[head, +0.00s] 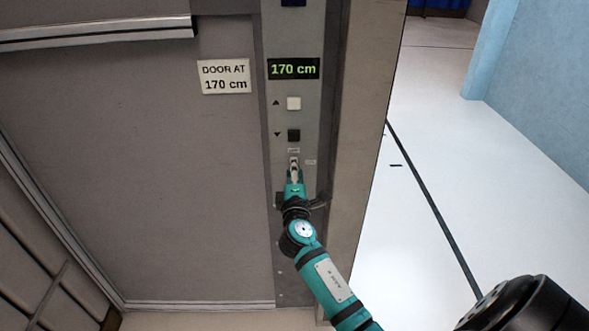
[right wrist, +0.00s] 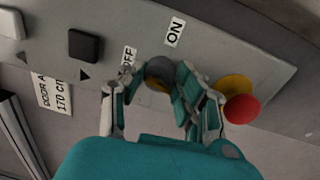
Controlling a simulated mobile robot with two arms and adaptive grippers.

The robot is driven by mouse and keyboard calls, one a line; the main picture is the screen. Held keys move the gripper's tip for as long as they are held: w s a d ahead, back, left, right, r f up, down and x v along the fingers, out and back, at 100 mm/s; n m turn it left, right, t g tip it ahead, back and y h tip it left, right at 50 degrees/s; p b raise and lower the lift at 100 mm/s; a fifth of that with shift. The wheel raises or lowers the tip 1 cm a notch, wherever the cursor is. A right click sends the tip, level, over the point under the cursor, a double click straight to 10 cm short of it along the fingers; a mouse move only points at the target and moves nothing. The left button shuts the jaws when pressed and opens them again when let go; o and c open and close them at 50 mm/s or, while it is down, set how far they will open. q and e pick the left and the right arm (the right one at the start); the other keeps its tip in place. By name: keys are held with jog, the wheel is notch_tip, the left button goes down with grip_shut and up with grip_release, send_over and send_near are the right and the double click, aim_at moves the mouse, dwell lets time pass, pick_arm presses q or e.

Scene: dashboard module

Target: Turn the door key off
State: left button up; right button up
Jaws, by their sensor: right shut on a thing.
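The door key switch shows in the right wrist view as a dark grey round part (right wrist: 160,69) with a bit of yellow below it, on the grey panel. An ON label (right wrist: 175,32) sits above it and an OFF label (right wrist: 128,60), partly covered, to its left. My right gripper (right wrist: 156,88) is shut on the key, its two fingers on either side; the fingers hide much of the key, so its exact angle cannot be told. In the head view my right gripper (head: 294,176) reaches up to the panel (head: 310,125) just below the labels. My left gripper is not in view.
A red mushroom button (right wrist: 242,108) on a yellow base is close beside the right finger. A white up button (head: 294,103), a black down button (head: 293,135) and a display (head: 293,69) reading 170 cm are above. Open floor (head: 450,160) lies right of the door frame.

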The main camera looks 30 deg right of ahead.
jog(key=shift+n+p, duration=0.35)
jog(key=shift+n, duration=0.95)
jog(key=o, duration=1.1)
jog(key=shift+o, duration=0.2)
jog(key=shift+s, duration=0.1)
jog(key=v, duration=1.1)
jog(key=shift+s+a, duration=0.25)
jog(key=shift+s, duration=0.1)
jog(key=shift+f, duration=0.15)
